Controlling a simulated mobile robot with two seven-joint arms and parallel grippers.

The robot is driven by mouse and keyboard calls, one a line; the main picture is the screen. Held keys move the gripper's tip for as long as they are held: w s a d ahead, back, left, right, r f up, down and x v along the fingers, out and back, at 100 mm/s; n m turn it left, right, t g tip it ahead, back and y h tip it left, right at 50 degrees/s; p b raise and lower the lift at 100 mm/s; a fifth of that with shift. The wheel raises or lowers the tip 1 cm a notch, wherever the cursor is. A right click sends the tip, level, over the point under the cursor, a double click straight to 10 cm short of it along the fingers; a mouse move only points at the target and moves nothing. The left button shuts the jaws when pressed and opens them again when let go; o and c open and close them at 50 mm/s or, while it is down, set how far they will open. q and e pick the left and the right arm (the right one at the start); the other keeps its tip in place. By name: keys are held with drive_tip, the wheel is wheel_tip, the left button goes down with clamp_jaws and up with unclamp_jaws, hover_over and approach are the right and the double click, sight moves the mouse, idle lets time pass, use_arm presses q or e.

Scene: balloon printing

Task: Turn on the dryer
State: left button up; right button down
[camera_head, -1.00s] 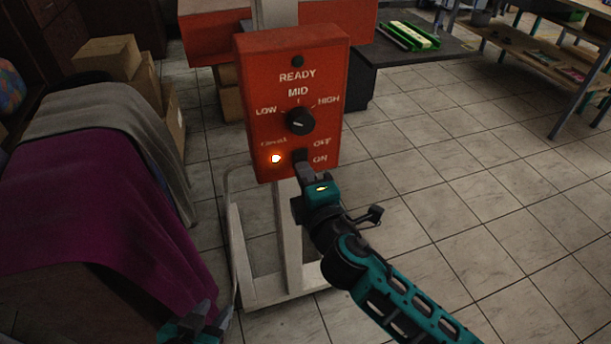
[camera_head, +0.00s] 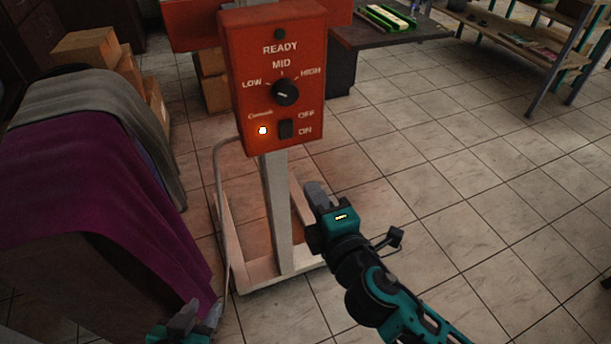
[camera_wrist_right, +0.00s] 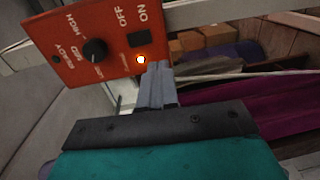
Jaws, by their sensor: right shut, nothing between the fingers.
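The dryer's red control box (camera_head: 272,60) stands on a pale post in the head view. It has a black knob (camera_head: 285,92) and a black OFF/ON switch (camera_head: 286,129). A small lamp (camera_head: 262,131) beside the switch glows bright orange-white. My right gripper (camera_head: 316,190) is shut and empty, below and right of the box, apart from the switch. In the right wrist view the box (camera_wrist_right: 85,45) and switch (camera_wrist_right: 139,38) lie beyond the fingertips (camera_wrist_right: 156,72). My left gripper (camera_head: 198,315) shows at the bottom edge with its fingers spread and nothing between them.
A table draped in purple (camera_head: 95,205) and grey cloth stands at the left. Cardboard boxes (camera_head: 90,58) are stacked behind it. The dryer's pale base frame (camera_head: 265,275) rests on the tiled floor. Open floor (camera_head: 480,200) lies to the right.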

use_arm(q)
drive_tip(key=shift+w+d+r, duration=0.1)
drive_tip(key=shift+w+r, duration=0.1)
drive_tip(key=shift+w, duration=0.25)
use_arm(e)
drive_tip(key=shift+v, duration=0.85)
drive_tip(key=shift+f, duration=0.15)
use_arm(q)
drive_tip(key=shift+s+r+p, duration=0.25)
drive_tip(key=shift+r+p, duration=0.4)
drive_tip(key=shift+p, duration=0.1)
use_arm(e)
drive_tip(key=s+d+f+m+g+h, duration=0.1)
drive_tip(key=s+d+f+m+g, duration=0.1)
drive_tip(key=s+d+f+m, duration=0.3)
drive_tip(key=s+d+f+m+g+h, duration=0.2)
drive_tip(key=s+d+f+m, duration=0.3)
drive_tip(key=m, duration=0.9)
drive_tip(key=d+f+g, duration=0.1)
drive_tip(key=d+f, duration=0.2)
drive_tip(key=f, duration=0.2)
drive_tip(key=shift+s+f, duration=0.2)
drive_tip(key=shift+s, duration=0.2)
